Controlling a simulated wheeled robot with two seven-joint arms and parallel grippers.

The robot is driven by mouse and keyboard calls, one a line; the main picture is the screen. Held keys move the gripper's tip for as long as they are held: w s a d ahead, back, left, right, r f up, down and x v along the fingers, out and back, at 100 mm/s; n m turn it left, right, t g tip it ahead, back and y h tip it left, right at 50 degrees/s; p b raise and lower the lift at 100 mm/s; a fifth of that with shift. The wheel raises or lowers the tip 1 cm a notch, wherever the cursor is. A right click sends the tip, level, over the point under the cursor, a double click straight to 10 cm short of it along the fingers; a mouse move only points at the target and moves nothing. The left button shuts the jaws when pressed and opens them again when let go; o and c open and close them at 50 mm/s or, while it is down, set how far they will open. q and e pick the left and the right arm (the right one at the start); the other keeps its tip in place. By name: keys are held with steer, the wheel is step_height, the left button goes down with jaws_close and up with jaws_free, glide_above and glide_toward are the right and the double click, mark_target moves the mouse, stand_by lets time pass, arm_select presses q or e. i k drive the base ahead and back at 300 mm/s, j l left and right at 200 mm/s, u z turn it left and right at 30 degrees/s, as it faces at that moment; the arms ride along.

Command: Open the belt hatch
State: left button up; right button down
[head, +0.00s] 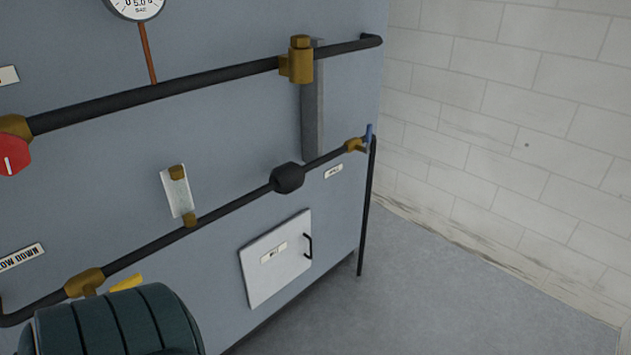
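The belt hatch (278,262) is a light square panel low on the front of the blue-grey machine. It has a small label in its middle, too small to read surely, and a dark bar handle (308,246) near its right edge. The hatch looks shut, lying close to the machine's face. Neither of my grippers shows in the head view.
Dark pipes (150,94) with brass fittings run across the machine above the hatch. A red knob (14,154) is at far left. A dark green ribbed cylinder (115,322) stands at lower left. Grey floor (440,300) is clear to the right, before a white brick wall (530,130).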

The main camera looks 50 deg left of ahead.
mark_target(272, 262)
steer(key=i+l+u, duration=0.1)
steer(key=i+u, duration=0.35)
steer(key=i+l+u, duration=0.25)
steer(key=u, duration=0.2)
steer(key=i+l+u, duration=0.75)
steer(key=l+u, duration=0.3)
steer(key=i+l+u, duration=0.1)
steer(key=l+u, duration=0.2)
steer(key=l, duration=0.2)
steer(key=l+u, duration=0.3)
steer(key=i+l+u, duration=0.1)
steer(key=l, duration=0.4)
